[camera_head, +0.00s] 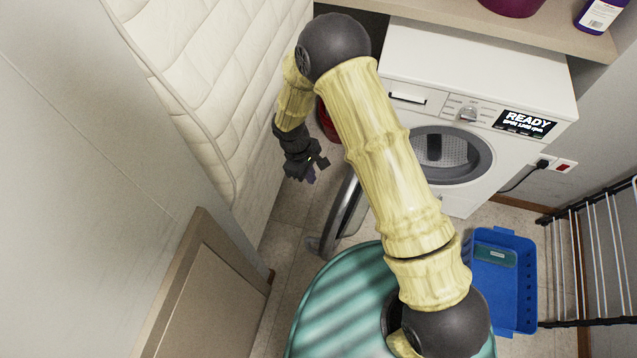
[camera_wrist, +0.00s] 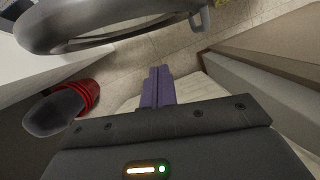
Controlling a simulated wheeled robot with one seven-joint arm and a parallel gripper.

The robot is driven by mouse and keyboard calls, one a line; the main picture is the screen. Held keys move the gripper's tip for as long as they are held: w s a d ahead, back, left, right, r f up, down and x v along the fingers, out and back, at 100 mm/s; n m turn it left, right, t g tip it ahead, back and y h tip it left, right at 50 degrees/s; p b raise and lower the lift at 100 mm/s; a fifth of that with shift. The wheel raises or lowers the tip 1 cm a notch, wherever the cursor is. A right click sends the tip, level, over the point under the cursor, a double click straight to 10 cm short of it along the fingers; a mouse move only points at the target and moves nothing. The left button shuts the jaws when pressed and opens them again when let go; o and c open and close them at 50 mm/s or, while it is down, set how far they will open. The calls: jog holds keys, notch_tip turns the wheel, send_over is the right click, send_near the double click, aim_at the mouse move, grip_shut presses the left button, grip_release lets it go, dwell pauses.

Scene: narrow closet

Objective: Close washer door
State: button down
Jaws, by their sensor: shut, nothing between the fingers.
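The white washer (camera_head: 470,100) stands against the back wall, its display reading READY. Its round drum opening (camera_head: 455,152) is uncovered. The washer door (camera_head: 341,212) is swung open to the left, its grey ring seen nearly edge-on and partly hidden behind my arm. In the wrist view the door ring (camera_wrist: 110,28) fills the top left, with a latch hook (camera_wrist: 199,18) on its rim. My gripper (camera_head: 310,174) is left of the door, near the quilted wall and apart from the door. In the wrist view its purple fingers (camera_wrist: 158,86) are together and empty, just below the door ring.
A red and dark object (camera_wrist: 66,107) lies on the floor by the washer; its red part also shows in the head view (camera_head: 327,121). A blue basket (camera_head: 505,280) and a black drying rack (camera_head: 590,240) stand at the right. A shelf (camera_head: 560,35) overhangs the washer. A tan panel (camera_head: 205,290) stands at lower left.

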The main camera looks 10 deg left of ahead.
jog(key=s+d+f+p, duration=0.1)
jog(key=d+f, duration=0.5)
jog(key=f, duration=0.2)
jog(key=shift+s+f+p, duration=0.3)
jog(key=shift+s+p, duration=0.1)
